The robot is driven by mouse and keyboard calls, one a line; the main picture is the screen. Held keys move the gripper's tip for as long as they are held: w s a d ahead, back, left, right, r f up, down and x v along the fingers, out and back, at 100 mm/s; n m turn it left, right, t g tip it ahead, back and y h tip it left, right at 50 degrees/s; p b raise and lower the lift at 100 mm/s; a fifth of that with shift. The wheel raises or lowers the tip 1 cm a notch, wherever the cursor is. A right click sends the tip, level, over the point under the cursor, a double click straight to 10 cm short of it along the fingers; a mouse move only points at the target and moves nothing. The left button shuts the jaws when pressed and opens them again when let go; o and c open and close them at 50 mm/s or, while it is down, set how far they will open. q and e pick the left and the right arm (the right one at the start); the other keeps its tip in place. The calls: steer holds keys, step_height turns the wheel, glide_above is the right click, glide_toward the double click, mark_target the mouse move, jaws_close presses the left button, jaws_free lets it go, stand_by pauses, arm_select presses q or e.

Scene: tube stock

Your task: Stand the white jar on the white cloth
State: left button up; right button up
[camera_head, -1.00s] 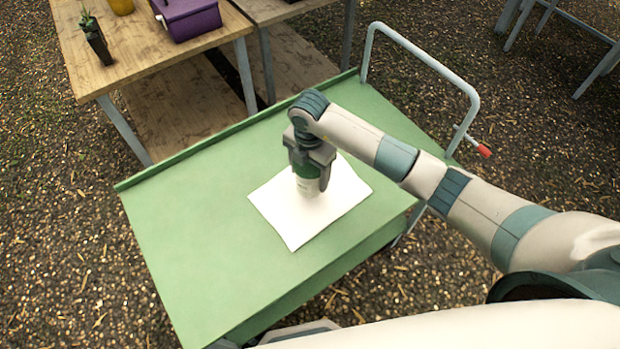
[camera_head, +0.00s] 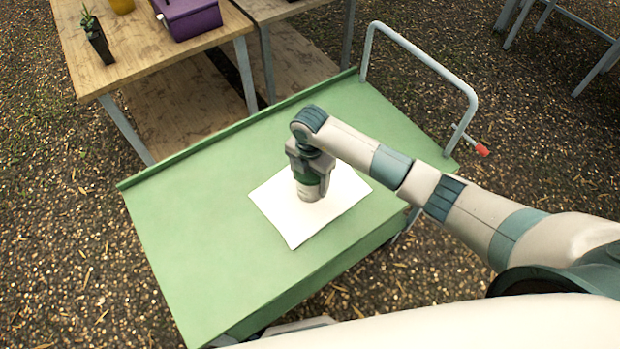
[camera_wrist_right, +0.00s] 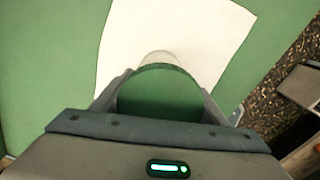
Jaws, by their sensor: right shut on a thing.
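The white jar (camera_head: 307,191) has a green lid or band and stands upright in my right gripper (camera_head: 308,176). The gripper is shut on it from above. The jar is over the middle of the white cloth (camera_head: 285,219), which lies flat on the green trolley top; whether its base touches the cloth I cannot tell. In the right wrist view the green lid (camera_wrist_right: 158,92) sits between the fingers, with the cloth (camera_wrist_right: 205,30) beyond. My left gripper is not in view.
The green trolley top (camera_head: 190,240) is clear around the cloth. It has a raised back edge and a grey handle (camera_head: 420,62) at the right. Behind it, a wooden bench (camera_head: 130,55) holds a potted plant (camera_head: 97,40) and a purple box (camera_head: 188,17).

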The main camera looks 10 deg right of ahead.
steer(key=shift+o, duration=0.2)
steer(key=shift+s+f+b, duration=0.1)
steer(key=shift+f+b, duration=0.2)
steer(key=shift+f, duration=0.1)
steer(key=shift+s+f, duration=0.2)
steer(key=shift+f, duration=0.1)
steer(key=c, duration=0.4)
steer(key=o, duration=1.3)
steer(key=shift+f, duration=0.1)
steer(key=shift+c, duration=0.2)
steer(key=shift+o, duration=1.3)
steer(key=shift+w, duration=0.3)
steer(key=shift+r+p, duration=0.35)
steer(key=shift+r, duration=0.45)
steer(key=shift+w+r, duration=0.1)
steer(key=shift+r, duration=0.15)
step_height(320, 180, up, 12)
steer(key=b, duration=0.3)
steer(key=shift+f, duration=0.25)
